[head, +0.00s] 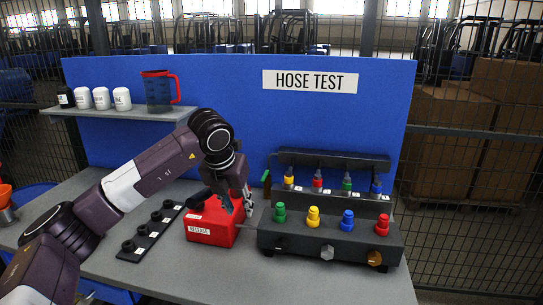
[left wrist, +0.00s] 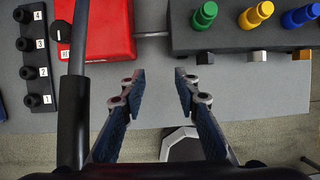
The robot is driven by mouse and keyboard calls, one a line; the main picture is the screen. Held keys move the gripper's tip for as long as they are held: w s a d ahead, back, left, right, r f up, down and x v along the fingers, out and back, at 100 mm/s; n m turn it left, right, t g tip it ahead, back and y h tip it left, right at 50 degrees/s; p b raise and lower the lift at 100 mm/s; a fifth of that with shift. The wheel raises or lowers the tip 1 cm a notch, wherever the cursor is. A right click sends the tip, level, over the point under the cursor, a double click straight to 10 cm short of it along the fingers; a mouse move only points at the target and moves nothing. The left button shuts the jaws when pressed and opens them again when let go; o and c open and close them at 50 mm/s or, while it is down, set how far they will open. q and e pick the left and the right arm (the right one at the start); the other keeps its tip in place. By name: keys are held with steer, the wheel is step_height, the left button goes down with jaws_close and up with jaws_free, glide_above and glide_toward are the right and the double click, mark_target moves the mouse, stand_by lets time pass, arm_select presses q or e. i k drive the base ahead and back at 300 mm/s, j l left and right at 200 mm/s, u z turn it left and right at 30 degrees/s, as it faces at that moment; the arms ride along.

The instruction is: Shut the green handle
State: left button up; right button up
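The dark valve block (head: 300,238) stands on the grey table. A green knob (head: 280,212) sits at the left end of its front row, upright; it also shows in the left wrist view (left wrist: 205,16). A small upright green piece (head: 266,183) stands at the block's back left; I cannot tell which green part is the handle. My left gripper (head: 238,203) is left of the block, by the red box (head: 209,224). Its fingers are apart and empty in the left wrist view (left wrist: 160,78), below the gap between box and block. My right gripper is out of view.
Yellow (head: 313,216), blue (head: 347,220) and red (head: 382,225) knobs follow along the block. Coloured hose fittings stand behind them. A numbered black rack (head: 150,231) lies left of the red box. A shelf (head: 125,112) holds a jug and jars. The front of the table is clear.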

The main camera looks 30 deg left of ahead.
mark_target(266, 174)
steer(key=i+j, duration=0.2)
steer(key=i, duration=0.3)
steer(key=i+j, duration=0.15)
steer(key=i, duration=0.3)
